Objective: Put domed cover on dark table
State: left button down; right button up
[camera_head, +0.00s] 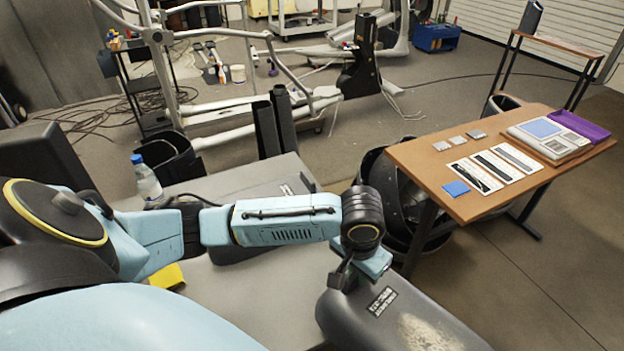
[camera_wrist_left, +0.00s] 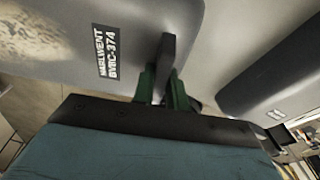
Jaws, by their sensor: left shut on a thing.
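A grey table (camera_head: 225,290) lies below and left of the cover, partly hidden by my arm. Whether the cover touches the table, I cannot tell. My right gripper is out of view.
A second dark cover (camera_wrist_left: 285,65) lies on the grey table, partly behind my arm. A bottle (camera_head: 147,180) and yellow item (camera_head: 167,277) are also there. A brown table (camera_head: 425,160) with cards and a scale stands right. Machine frames stand behind.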

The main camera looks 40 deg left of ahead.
pick_arm(q)
jog(key=w+a+m, duration=0.1)
jog(key=m, duration=0.1)
jog(key=w+a+r+m+b, duration=0.1)
jog(key=m, duration=0.2)
jog(key=w+a+m, duration=0.1)
jog(key=m, duration=0.2)
jog(key=shift+w+a+r+h+b, duration=0.15)
jog(key=shift+w+a+h+b, duration=0.15)
jog(key=shift+w+h, duration=0.1)
jog(key=shift+w+a+r+m+g+b, duration=1.15)
jog(key=shift+w+a+r+m, duration=1.05)
jog(key=shift+m, duration=4.7)
notch_tip(320, 180, down, 10)
jog(key=b, duration=0.1)
jog(key=shift+w+a+r+b, duration=0.2)
jog(key=shift+w+a+b, duration=0.1)
jog(key=shift+b, duration=0.05)
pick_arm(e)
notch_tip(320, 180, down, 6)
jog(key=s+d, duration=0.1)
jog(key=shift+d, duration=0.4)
pick_arm(q)
jog(key=shift+f, duration=0.1)
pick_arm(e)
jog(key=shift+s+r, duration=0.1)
